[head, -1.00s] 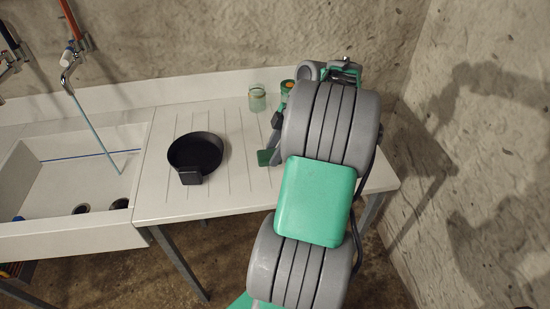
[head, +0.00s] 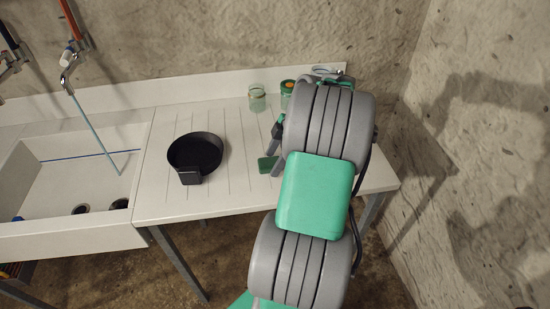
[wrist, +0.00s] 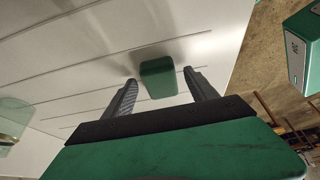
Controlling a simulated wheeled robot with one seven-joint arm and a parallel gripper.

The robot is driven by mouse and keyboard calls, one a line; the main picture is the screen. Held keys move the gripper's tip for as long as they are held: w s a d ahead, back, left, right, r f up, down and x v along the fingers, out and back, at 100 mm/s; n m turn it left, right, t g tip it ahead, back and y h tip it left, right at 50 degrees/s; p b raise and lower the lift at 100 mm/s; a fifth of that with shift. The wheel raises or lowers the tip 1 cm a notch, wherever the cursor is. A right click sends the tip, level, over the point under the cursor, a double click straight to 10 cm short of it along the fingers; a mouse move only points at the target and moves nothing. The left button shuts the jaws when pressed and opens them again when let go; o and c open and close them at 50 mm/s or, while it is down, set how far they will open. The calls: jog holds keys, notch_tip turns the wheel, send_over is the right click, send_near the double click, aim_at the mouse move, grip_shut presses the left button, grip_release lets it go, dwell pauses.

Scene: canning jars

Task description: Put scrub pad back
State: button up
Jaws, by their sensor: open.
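The green scrub pad (head: 267,164) lies on the white ribbed drainboard (head: 225,195), right of the black pan. In the wrist view the pad (wrist: 158,80) sits between and slightly ahead of the two dark fingertips. My gripper (wrist: 161,77) is open with nothing in its jaws, and the pad looks narrower than the gap. I cannot tell the exact height of the fingers above the board. In the head view my gripper (head: 277,150) is close to the pad, and my arm hides part of it and the board behind.
A round black pan (head: 195,152) with a dark block at its front stands left of the pad. A glass jar (head: 257,99) and a jar with a green and orange lid (head: 287,87) stand at the back. The sink (head: 75,185) is at left. A wall bounds the right.

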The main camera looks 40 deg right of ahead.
jog(key=shift+r, duration=0.2)
jog(key=p+v, duration=0.4)
jog(key=v, duration=0.8)
jog(key=w+a+r+m+h, duration=0.1)
jog(key=w+a+m, duration=0.2)
jog(key=a, duration=0.9)
jog(key=w+a+r+m+h, duration=0.1)
jog(key=w+a+r+m, duration=0.2)
jog(key=a, duration=0.8)
jog(key=s+a+f+m+h, duration=0.1)
jog(key=s+a+f+m, duration=0.1)
jog(key=s+a, duration=0.2)
jog(key=s+a+f+m+t, duration=0.1)
jog(key=s+a+f+m, duration=0.2)
jog(key=a, duration=0.2)
jog(key=shift+s+a+h, duration=0.25)
jog(key=shift+s+h, duration=0.15)
